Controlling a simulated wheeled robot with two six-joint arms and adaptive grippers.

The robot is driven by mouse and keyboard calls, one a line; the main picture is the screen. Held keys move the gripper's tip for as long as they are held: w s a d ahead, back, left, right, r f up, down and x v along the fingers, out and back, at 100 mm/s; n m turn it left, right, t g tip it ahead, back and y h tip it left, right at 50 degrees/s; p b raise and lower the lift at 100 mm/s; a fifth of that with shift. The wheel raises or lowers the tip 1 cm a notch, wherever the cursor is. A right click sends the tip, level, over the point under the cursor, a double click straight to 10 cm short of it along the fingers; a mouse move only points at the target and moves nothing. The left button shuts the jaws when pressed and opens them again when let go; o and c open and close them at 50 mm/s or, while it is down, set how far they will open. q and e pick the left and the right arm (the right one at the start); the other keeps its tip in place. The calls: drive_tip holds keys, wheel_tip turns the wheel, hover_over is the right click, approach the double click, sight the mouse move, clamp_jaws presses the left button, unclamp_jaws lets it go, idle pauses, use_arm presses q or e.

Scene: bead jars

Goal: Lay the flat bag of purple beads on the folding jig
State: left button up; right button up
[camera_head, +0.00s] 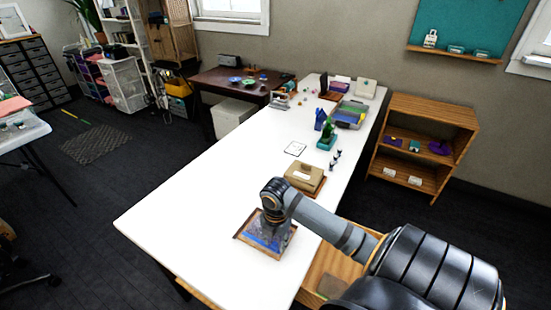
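My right arm reaches in from the lower right over the long white table (190,215). Its gripper (272,228) points down over a shallow wood-rimmed tray (241,237) with a blue-purple surface or content. The arm hides part of this tray, and the fingertips are too dark and small to tell open from shut. I cannot tell whether a flat bag lies there or is held. Behind it, a tan block (305,174) sits on a brown wooden base; I cannot tell which thing is the folding jig. My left gripper is out of view.
Small dark bottles (335,158), a green-and-teal device (327,141) and a grey bin (350,114) stand farther back. A wooden shelf (430,112) at right holds small purple and teal items. The white table's left front is clear.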

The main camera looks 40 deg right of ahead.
drive_tip(key=shift+o, duration=0.2)
drive_tip(key=shift+r, duration=0.1)
wheel_tip(320, 180, up, 12)
idle(0.3)
drive_tip(key=shift+s, duration=0.1)
